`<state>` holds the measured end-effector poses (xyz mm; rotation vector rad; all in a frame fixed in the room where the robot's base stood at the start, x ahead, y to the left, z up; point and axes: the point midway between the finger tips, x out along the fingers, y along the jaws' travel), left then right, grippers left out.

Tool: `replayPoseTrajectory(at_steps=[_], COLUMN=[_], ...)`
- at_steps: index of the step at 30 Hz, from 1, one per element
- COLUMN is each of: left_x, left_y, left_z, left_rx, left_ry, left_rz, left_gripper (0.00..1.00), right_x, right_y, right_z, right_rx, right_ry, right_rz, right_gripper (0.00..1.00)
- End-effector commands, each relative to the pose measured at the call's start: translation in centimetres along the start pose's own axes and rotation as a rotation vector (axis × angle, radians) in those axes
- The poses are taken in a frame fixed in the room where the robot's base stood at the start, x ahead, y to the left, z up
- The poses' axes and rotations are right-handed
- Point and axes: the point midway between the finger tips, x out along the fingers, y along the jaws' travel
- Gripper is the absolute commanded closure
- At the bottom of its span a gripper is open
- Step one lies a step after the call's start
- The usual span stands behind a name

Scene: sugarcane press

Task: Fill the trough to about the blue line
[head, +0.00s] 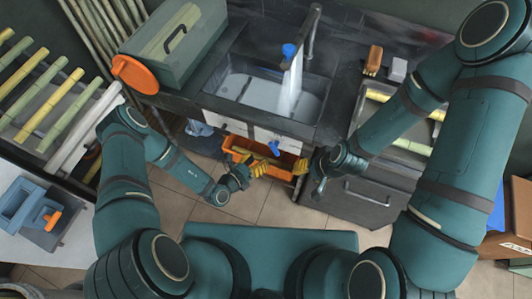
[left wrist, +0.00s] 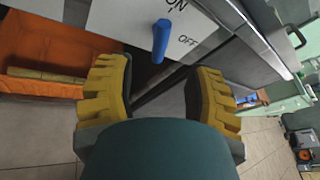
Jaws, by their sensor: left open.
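A sink basin (head: 312,106), the one trough-like vessel under the tap, is set in the dark counter. Water (head: 290,88) pours into it from the tap (head: 312,32). I cannot make out a blue line. A blue lever (head: 273,148) sits on a white panel below the basin; the left wrist view shows the lever (left wrist: 160,42) beside the words ON and OFF. My left gripper (head: 268,166) is open just below the lever, its yellow fingers apart and nothing visible between them. My right gripper (head: 300,168) is just right of the lever; its jaw opening is unclear.
An orange crate (head: 234,143) with a cane piece stands under the counter, behind my left gripper. A green box (head: 172,42) and an orange disc (head: 135,74) are at the left. A brush (head: 373,60) lies right of the basin. Cane stalks lie on the left rack.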

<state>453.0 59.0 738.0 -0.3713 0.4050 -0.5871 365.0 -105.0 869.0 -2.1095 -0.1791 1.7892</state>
Motion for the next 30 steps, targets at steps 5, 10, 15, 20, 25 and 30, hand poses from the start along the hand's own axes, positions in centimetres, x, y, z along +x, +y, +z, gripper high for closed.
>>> replayPoseTrajectory(at_steps=[5, 10, 15, 20, 25, 30], left_x=[-2.2, -2.8, -2.8, -2.8, -2.8, -2.8], left_y=[0.1, 0.0, 0.0, 0.0, 0.0, 0.0], left_z=[0.0, 0.0, 0.0, 0.0, 0.0, 0.0], left_rx=[0.001, 0.001, 0.001, 0.001, 0.001, 0.001], left_ry=[0.0, -0.001, -0.001, 0.0, 0.0, 0.0], left_rz=[0.001, 0.0, 0.0, 0.0, 0.0, 0.0], left_gripper=[0.48, 0.48, 0.48, 0.48, 0.48, 0.48], right_x=[0.0, 0.0, 0.0, 0.0, 0.0, 0.0], right_y=[0.0, 0.0, 0.0, 0.0, 0.0, 0.0], right_z=[0.0, 0.0, 0.0, 0.0, 0.0, 0.0], right_rx=[0.0, 0.0, 0.0, 0.0, 0.0, 0.0], right_ry=[0.0, 0.0, 0.0, 0.0, 0.0, 0.0], right_rz=[0.0, 0.0, 0.0, 0.0, 0.0, 0.0], right_gripper=[0.53, 0.53, 0.53, 0.53, 0.53, 0.53])
